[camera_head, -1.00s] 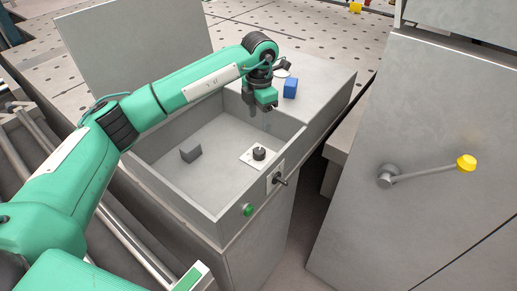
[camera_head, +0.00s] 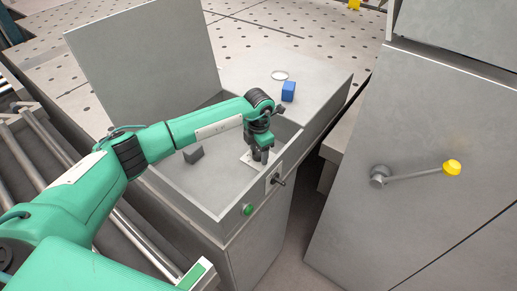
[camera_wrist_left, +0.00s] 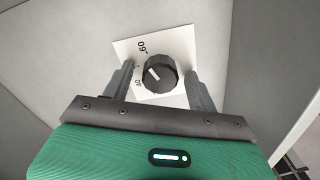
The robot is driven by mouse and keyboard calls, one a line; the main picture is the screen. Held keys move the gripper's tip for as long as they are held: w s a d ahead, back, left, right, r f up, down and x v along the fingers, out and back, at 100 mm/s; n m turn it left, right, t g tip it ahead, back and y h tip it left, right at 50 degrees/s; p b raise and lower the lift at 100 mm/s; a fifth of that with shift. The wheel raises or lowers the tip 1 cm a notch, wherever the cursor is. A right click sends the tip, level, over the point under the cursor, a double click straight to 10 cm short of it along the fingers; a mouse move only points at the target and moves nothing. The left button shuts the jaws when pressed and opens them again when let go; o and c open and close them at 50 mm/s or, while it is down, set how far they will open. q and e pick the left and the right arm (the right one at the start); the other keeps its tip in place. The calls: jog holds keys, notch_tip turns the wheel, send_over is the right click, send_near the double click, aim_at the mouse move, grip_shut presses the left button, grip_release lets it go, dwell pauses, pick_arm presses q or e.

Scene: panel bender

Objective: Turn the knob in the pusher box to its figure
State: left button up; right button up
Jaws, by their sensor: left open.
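The black knob (camera_wrist_left: 160,73) sits on a white plate (camera_wrist_left: 125,48) in the left wrist view. A white line on the knob points toward the picture's left. In the head view the plate (camera_head: 246,160) lies on the floor of the open grey box (camera_head: 222,182), and the knob is hidden behind my gripper. My left gripper (camera_head: 261,158) is open, pointing down over the plate. Its fingers (camera_wrist_left: 160,82) stand on either side of the knob, with no clear contact. My right gripper is not in view.
A grey block (camera_head: 193,155) lies in the box, left of the plate. The box wall carries a green button (camera_head: 249,209) and a dark switch (camera_head: 278,181). A blue block (camera_head: 288,91) stands on the flat top behind. A yellow-knobbed lever (camera_head: 415,174) is at right.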

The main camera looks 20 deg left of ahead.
pick_arm(q)
jog(key=c, duration=1)
